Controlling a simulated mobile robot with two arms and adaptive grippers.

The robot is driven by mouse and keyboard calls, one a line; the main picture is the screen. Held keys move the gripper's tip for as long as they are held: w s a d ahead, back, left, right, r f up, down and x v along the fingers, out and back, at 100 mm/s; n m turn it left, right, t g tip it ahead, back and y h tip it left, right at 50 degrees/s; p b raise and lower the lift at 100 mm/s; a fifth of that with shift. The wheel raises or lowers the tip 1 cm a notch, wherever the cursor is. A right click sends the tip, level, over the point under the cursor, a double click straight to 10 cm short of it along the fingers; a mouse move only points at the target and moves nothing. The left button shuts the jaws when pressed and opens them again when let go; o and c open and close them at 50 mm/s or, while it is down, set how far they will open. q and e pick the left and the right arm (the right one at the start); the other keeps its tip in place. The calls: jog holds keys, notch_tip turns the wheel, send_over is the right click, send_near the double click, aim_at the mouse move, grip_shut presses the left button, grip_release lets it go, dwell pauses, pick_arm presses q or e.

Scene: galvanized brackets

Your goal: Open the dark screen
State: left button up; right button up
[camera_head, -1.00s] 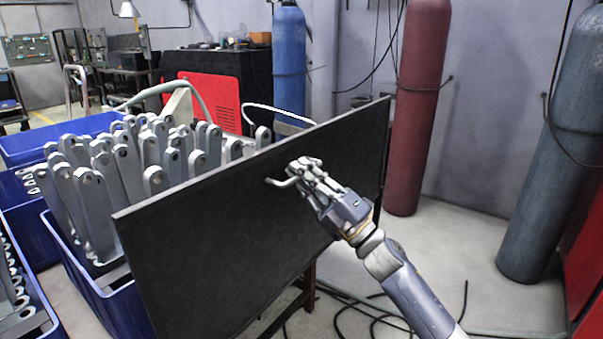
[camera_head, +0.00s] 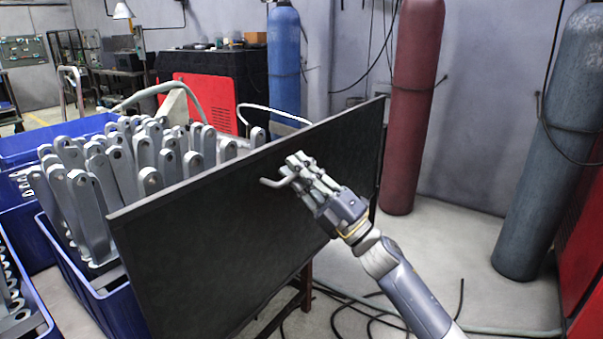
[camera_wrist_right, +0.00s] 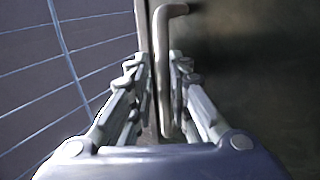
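The dark screen (camera_head: 215,245) is a large flat black panel standing upright, slanting from the near left to the far right in the head view. A bent metal handle (camera_head: 270,183) sticks out at its face near the top edge. My right gripper (camera_head: 296,170) reaches in from the lower right and is at this handle. In the right wrist view the handle (camera_wrist_right: 166,85) runs between the two fingers (camera_wrist_right: 162,78), which look closed around it. The dark screen (camera_wrist_right: 255,70) fills the right side there. My left gripper is not in view.
Blue crates (camera_head: 105,305) with upright galvanized brackets (camera_head: 150,180) stand behind and left of the screen. Blue (camera_head: 285,60), red (camera_head: 413,110) and grey (camera_head: 545,150) gas cylinders stand by the wall. Black cables (camera_head: 370,315) lie on the floor at right.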

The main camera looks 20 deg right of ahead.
jog(key=v, duration=1.2)
